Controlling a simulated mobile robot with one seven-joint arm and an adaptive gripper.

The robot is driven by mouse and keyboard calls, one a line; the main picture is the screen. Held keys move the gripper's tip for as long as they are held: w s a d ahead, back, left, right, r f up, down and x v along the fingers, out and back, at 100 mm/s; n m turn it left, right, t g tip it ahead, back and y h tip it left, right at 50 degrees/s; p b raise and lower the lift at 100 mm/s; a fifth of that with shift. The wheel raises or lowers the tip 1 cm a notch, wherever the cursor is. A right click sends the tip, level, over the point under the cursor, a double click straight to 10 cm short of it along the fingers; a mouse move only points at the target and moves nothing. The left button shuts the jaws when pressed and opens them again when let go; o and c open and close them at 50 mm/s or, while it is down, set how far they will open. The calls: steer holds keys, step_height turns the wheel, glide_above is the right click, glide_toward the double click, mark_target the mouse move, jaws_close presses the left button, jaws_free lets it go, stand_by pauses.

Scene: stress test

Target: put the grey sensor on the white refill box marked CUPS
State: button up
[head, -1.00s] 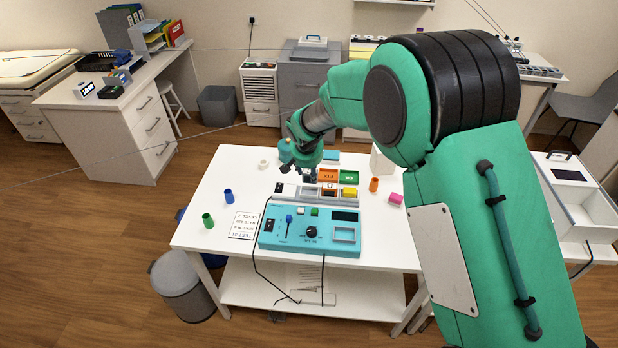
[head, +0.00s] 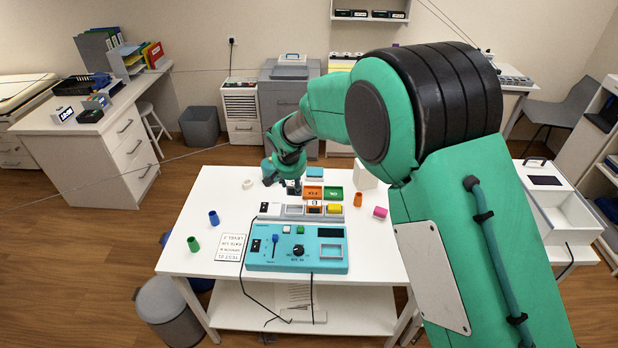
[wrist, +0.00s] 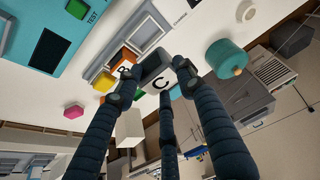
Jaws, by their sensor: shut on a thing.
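My gripper (wrist: 157,82) is shut on a small grey block with a white face marked C (wrist: 160,80), which I take to be the grey sensor. In the head view my gripper (head: 292,186) is over the back of the white table, behind the grey rack; the held block is hard to make out there. A plain white box (head: 365,174) stands at the table's back right, right of my gripper and partly hidden by my arm. A white box also shows in the wrist view (wrist: 128,128). I can read no CUPS marking on it.
The grey rack (head: 293,210) holds coloured blocks, with orange (head: 313,192) and green (head: 334,193) trays behind. A teal panel (head: 297,258) lies in front. Orange (head: 358,199) and pink (head: 380,212) pieces are at right. A teal cylinder (wrist: 227,58) is near my fingers.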

steer(key=shift+m+h, duration=0.3)
steer(key=shift+m, duration=0.6)
steer(key=d+r+p, duration=0.1)
steer(key=d+p, duration=0.1)
steer(key=d, duration=0.1)
steer(key=w+d+r+p, duration=0.1)
steer(key=d, duration=0.3)
steer(key=w+d+r+p, duration=0.1)
steer(key=d+p, duration=0.1)
steer(key=d, duration=0.2)
steer(key=shift+w+d+p, duration=0.2)
steer(key=shift+p, duration=0.15)
steer(key=shift+c, duration=0.2)
steer(key=d+r+m+h+p, duration=0.1)
steer(key=d+p, duration=0.6)
steer(key=d, duration=0.9)
step_height(320, 180, up, 2)
steer(key=shift+d+r+m+g, duration=0.1)
steer(key=shift+d+m+g, duration=0.25)
steer(key=shift+m, duration=0.35)
steer(key=shift+w, duration=0.2)
steer(key=w, duration=0.5)
steer(key=w+f, duration=0.1)
steer(key=w, duration=0.9)
steer(key=shift+w+a+f, duration=0.15)
steer(key=shift+w+f, duration=0.15)
steer(key=shift+w, duration=0.05)
steer(key=shift+f, duration=1.8)
steer(key=shift+f, duration=0.1)
